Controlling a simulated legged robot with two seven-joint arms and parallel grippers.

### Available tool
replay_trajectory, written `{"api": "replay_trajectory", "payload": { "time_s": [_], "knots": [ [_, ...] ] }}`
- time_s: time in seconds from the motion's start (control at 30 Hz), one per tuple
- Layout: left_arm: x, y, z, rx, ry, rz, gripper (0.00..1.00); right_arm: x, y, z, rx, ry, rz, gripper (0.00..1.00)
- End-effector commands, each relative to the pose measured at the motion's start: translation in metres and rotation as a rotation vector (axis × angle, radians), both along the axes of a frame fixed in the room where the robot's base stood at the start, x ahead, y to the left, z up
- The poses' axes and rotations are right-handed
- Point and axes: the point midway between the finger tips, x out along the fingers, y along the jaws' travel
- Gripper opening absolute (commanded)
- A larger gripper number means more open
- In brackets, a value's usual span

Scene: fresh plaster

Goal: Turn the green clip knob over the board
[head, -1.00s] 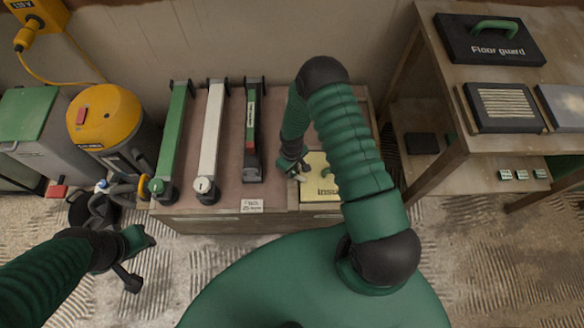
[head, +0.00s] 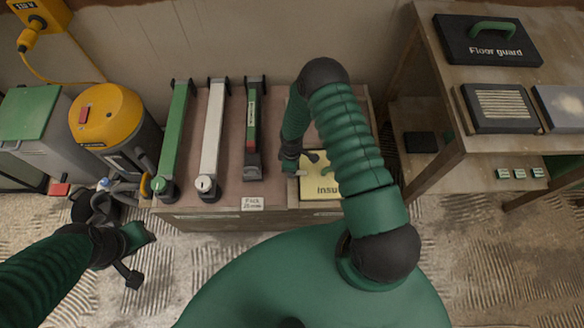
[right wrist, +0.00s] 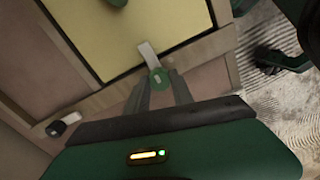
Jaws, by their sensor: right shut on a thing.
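The yellow board (head: 318,190), with lettering partly hidden by my right arm, lies in a wooden frame at the right end of the low bench. It also shows in the right wrist view (right wrist: 120,35). The green clip knob (right wrist: 157,80) sits at the board's near edge, and its pale tab (right wrist: 147,50) reaches across that edge onto the yellow face. My right gripper (right wrist: 160,90) is shut on the knob; in the head view this gripper (head: 304,170) is at the board's left side. My left gripper (head: 138,258) is open and empty above the floor.
Green, white and dark strips (head: 210,135) lie on the bench (head: 232,150) left of the board. A yellow-topped vacuum (head: 105,110) stands further left. A wooden table (head: 440,85) with a floor guard case (head: 488,38) is at the right.

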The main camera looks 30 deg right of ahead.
Motion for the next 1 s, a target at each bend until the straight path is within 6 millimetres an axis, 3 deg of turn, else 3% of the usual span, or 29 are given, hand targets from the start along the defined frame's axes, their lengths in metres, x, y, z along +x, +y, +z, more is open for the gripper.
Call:
{"api": "replay_trajectory", "payload": {
  "time_s": [0.3, 0.33, 0.5, 0.83, 1.0],
  "knots": [
    [0.000, 0.000, 0.000, 0.000, 0.000, 0.000, 0.36, 0.007, 0.002, 0.001, 0.003, -0.016, 0.004, 0.00],
    [0.000, 0.000, 0.000, 0.000, 0.000, 0.000, 0.36, 0.007, 0.002, 0.001, 0.003, -0.016, 0.003, 0.29],
    [0.000, 0.000, 0.000, 0.000, 0.000, 0.000, 0.36, 0.005, 0.001, 0.001, 0.003, -0.011, 0.002, 0.50],
    [0.000, 0.000, 0.002, 0.000, 0.000, 0.000, 0.36, 0.002, 0.001, 0.005, 0.001, -0.006, 0.001, 0.50],
    [0.000, 0.000, 0.013, 0.000, 0.000, 0.000, 0.36, 0.003, 0.000, 0.037, 0.001, -0.008, -0.001, 0.50]
  ]
}}
